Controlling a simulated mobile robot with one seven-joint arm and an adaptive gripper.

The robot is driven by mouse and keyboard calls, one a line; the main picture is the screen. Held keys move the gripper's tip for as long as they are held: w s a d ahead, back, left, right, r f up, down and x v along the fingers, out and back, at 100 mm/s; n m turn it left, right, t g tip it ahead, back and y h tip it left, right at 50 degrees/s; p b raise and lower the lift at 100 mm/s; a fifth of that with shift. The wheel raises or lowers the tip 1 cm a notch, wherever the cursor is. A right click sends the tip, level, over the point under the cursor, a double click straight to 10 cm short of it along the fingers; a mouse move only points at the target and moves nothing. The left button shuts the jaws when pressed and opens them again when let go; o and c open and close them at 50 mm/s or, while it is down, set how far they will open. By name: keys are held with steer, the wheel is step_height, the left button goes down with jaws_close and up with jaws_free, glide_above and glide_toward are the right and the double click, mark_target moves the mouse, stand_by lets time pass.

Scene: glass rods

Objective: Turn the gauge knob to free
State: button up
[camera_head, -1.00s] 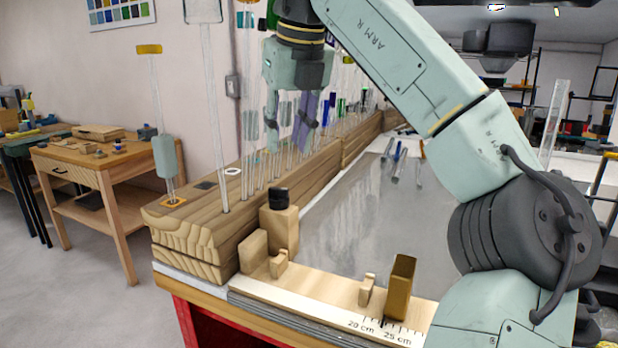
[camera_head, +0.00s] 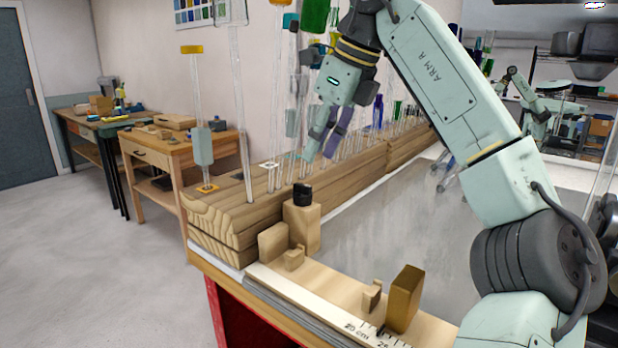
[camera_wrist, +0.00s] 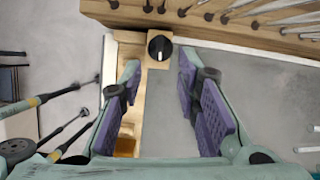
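The gauge knob (camera_head: 302,194) is a black round knob on top of a wooden block (camera_head: 301,228) at the near left end of the gauge (camera_head: 312,290). In the wrist view the knob (camera_wrist: 160,47) shows a pale pointer mark; its labels cannot be read. My gripper (camera_head: 319,154) is above and beyond the knob in the head view, pointing down. In the wrist view my gripper (camera_wrist: 159,63) is open, its purple-padded fingers apart with nothing between them. The knob lies just ahead of the gap, apart from the fingers.
A wooden rack (camera_head: 340,163) with several upright glass rods runs behind the knob. A brown block (camera_head: 404,298) and small wooden stops stand on the gauge beside the centimetre scale. The grey bench top (camera_head: 400,225) right of the gauge is mostly clear.

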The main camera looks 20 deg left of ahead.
mark_target(304, 185)
steer(key=x, duration=0.7)
steer(key=shift+c, duration=0.5)
jaws_close()
